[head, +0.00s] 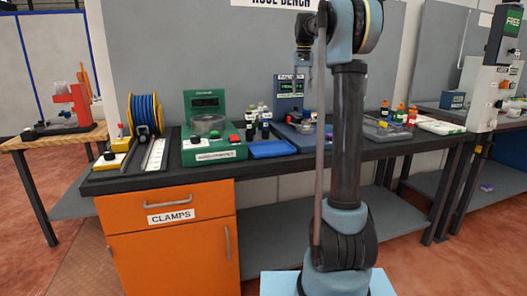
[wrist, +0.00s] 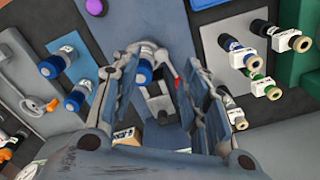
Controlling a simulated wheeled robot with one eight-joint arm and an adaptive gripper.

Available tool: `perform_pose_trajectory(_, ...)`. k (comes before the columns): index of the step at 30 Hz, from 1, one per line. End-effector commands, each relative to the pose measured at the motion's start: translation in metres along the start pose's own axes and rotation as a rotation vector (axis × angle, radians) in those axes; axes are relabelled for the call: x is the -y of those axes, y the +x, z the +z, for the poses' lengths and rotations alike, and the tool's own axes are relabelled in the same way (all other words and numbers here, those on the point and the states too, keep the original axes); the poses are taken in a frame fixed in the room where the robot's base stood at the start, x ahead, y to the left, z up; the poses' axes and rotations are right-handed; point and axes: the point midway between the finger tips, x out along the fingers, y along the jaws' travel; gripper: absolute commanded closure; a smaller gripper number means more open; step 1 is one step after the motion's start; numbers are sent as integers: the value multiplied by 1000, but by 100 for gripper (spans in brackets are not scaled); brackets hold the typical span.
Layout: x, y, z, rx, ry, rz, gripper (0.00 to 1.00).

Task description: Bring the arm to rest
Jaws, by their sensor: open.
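My arm stands upright in front of the bench in the head view and bends over at the top. My gripper (head: 304,62) hangs down above the bench near a small blue station (head: 290,95), partly behind my arm's link. In the wrist view my gripper (wrist: 163,80) has its two fingers spread apart. Nothing is clearly held. A blue-capped bottle (wrist: 145,73) shows beside the left fingertip, seemingly farther down; I cannot tell the distance.
The dark bench (head: 120,182) carries a green machine (head: 215,152), a blue tray (head: 271,149), a hose reel (head: 146,115) and small bottles (head: 258,118). An orange cabinet (head: 170,245) stands below. More labelled bottles (wrist: 262,85) show right of my gripper.

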Motion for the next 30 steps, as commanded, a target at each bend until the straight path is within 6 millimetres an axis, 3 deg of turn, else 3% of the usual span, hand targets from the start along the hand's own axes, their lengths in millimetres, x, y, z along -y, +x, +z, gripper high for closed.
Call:
perform_pose_trajectory(8, -15, 7, 43, -16, -24, -4, 59)
perform_pose_trajectory(14, -31, 22, 97, -35, -56, -9, 59)
perform_pose_trajectory(23, -55, 61, 180, -66, -108, -14, 59)
perform_pose_trajectory(30, -76, 103, 247, -90, -144, -17, 59)
